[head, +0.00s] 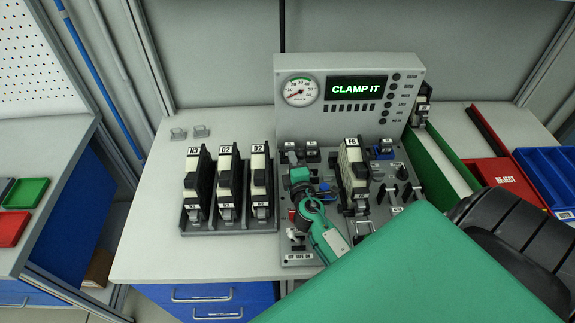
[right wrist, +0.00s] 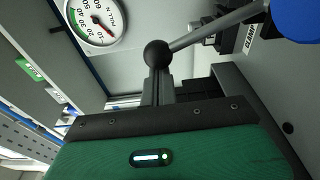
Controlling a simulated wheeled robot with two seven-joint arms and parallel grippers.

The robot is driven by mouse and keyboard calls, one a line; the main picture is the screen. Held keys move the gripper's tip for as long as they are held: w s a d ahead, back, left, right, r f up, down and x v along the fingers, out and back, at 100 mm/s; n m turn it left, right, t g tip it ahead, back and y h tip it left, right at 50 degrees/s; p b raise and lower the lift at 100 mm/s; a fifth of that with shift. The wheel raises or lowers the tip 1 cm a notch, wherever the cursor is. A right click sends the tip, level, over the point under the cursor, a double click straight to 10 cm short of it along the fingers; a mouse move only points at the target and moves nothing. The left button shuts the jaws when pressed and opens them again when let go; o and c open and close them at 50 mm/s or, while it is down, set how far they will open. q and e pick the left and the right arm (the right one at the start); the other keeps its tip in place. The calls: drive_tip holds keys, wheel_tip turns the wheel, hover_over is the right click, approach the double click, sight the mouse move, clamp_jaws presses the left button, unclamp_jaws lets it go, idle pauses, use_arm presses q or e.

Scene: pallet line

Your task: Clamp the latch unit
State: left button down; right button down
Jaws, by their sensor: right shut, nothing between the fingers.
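A black-and-white unit marked T6 (head: 353,170) stands upright in the grey test fixture (head: 300,262); I take it for the latch unit. The fixture's display (head: 356,88) reads CLAMP IT. My right gripper (head: 291,158) is at the fixture's left side, left of the unit, with its fingertips partly hidden. In the right wrist view the shut fingers (right wrist: 158,88) point at a black ball knob (right wrist: 157,54) on a grey metal rod (right wrist: 215,27). The knob overlaps the fingertips; I cannot tell whether they touch. A CLAMP label (right wrist: 250,38) shows beside the rod. My left gripper is out of view.
A rack (head: 225,231) with 3 similar units stands left of the fixture. A pressure gauge (head: 300,91) sits on the back panel. A red reject tray (head: 505,176) and a blue bin (head: 550,175) are at right. The table's front left is clear.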

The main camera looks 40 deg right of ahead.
drive_tip(key=s+d+r+m+h+b, duration=0.1)
drive_tip(key=s+d+m+b, duration=0.3)
drive_tip(key=d+m+b, duration=0.3)
drive_tip(key=shift+s+r+m+t+h, duration=0.2)
drive_tip(key=shift+m+t+h, duration=0.15)
drive_tip(key=shift+m, duration=1.95)
drive_tip(key=shift+d, duration=0.1)
drive_tip(key=b+v, duration=0.2)
drive_tip(key=v, duration=0.4)
drive_tip(key=shift+s+f, duration=0.1)
drive_tip(key=shift+s, duration=0.2)
drive_tip(key=shift+s+a, duration=0.35)
drive_tip(key=shift+s, duration=0.05)
